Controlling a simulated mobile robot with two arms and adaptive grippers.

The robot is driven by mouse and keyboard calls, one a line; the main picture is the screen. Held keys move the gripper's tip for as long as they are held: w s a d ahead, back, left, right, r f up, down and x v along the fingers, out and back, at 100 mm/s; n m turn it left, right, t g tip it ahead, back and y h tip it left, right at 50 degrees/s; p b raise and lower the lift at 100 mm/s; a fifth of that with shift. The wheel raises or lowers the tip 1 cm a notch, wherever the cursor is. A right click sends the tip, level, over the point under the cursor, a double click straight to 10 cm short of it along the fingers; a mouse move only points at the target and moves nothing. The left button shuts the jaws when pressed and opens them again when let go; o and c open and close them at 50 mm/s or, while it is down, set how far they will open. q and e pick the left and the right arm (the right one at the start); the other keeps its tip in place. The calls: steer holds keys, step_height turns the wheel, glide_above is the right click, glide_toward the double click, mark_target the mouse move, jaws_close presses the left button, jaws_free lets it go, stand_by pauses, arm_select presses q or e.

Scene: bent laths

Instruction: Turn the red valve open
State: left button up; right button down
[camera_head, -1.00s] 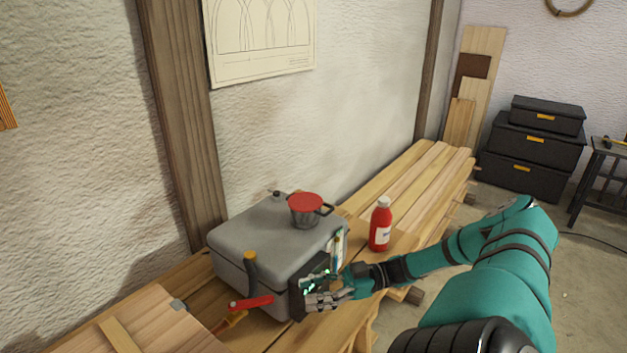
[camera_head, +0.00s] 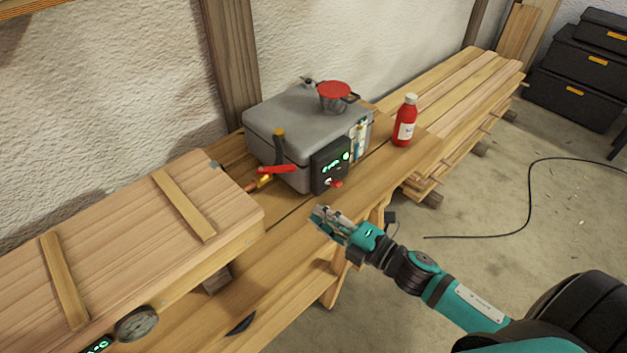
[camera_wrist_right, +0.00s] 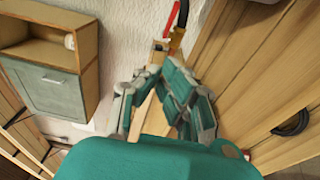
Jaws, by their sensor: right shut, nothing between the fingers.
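The lever lies roughly level in the head view. In the wrist view a red part (camera_wrist_right: 175,37) shows beyond the fingers, by the dark hose. My right gripper (camera_head: 319,215) is shut and empty, above the bench front, right of and nearer than the lever, and apart from it. It also shows in the wrist view (camera_wrist_right: 165,75). My left gripper is not in view.
A control panel (camera_head: 331,164) with lit green signs and a red knob (camera_head: 336,184) is on the box front. A red-lidded pot (camera_head: 336,98) stands on the box. A red bottle (camera_head: 404,125) stands to the right. A wooden form (camera_head: 130,235) with strips lies left on the bench.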

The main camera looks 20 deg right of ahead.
steer(key=p, duration=0.5)
glide_toward(276, 169)
steer(key=shift+s+a+x, duration=0.3)
steer(key=shift+a+x, duration=0.2)
steer(key=shift+x, duration=2.2)
steer(key=shift+b, duration=0.3)
